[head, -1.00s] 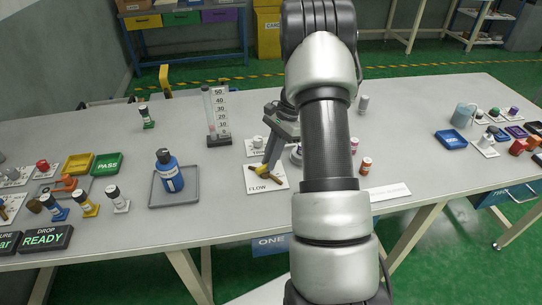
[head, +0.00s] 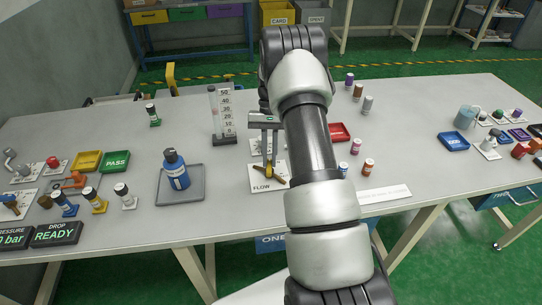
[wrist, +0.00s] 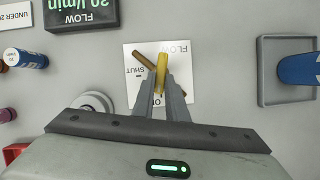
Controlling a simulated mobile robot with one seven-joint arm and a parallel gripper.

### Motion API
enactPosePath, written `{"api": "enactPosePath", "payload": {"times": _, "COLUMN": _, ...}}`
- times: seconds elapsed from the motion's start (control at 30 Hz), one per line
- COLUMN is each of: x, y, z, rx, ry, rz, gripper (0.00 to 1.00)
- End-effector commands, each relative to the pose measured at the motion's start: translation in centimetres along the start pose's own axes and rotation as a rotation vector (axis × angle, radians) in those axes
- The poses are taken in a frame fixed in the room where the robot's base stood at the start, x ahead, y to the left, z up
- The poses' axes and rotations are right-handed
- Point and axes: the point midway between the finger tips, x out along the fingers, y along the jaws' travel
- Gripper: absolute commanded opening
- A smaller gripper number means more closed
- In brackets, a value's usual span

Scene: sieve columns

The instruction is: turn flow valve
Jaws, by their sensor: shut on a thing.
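The flow valve sits on a white plate (head: 257,184) marked FLOW, at the middle front of the table. In the wrist view the plate (wrist: 133,92) shows the word SHUT, upside down. The valve has a yellow handle (wrist: 161,66) and a brown bar (wrist: 143,60) set at an angle to it. My gripper (wrist: 164,88) is over the plate with its fingers on either side of the yellow handle, shut on it. In the head view my gripper (head: 267,160) points down at the valve, and my arm hides the ground to its right.
A blue bottle (head: 176,172) stands in a grey tray (head: 194,196) left of the valve. A graduated column (head: 228,112) stands behind it. Small bottles (head: 356,147) and a red tray (head: 338,131) are right of my arm. A dark FLOW display (wrist: 83,12) shows in the wrist view.

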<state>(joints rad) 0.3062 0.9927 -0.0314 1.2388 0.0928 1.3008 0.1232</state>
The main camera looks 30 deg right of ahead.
Motion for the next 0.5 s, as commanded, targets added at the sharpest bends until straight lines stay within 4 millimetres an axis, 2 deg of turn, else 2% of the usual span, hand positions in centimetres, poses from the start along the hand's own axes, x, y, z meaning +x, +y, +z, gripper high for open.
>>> {"api": "enactPosePath", "payload": {"times": 0.2, "x": -0.13, "y": -0.27, "z": -0.05, "rx": -0.120, "ry": 0.003, "rz": 0.050, "gripper": 0.00}}
{"api": "enactPosePath", "payload": {"times": 0.5, "x": -0.11, "y": -0.45, "z": -0.03, "rx": -0.201, "ry": 0.004, "rz": 0.084, "gripper": 0.00}}
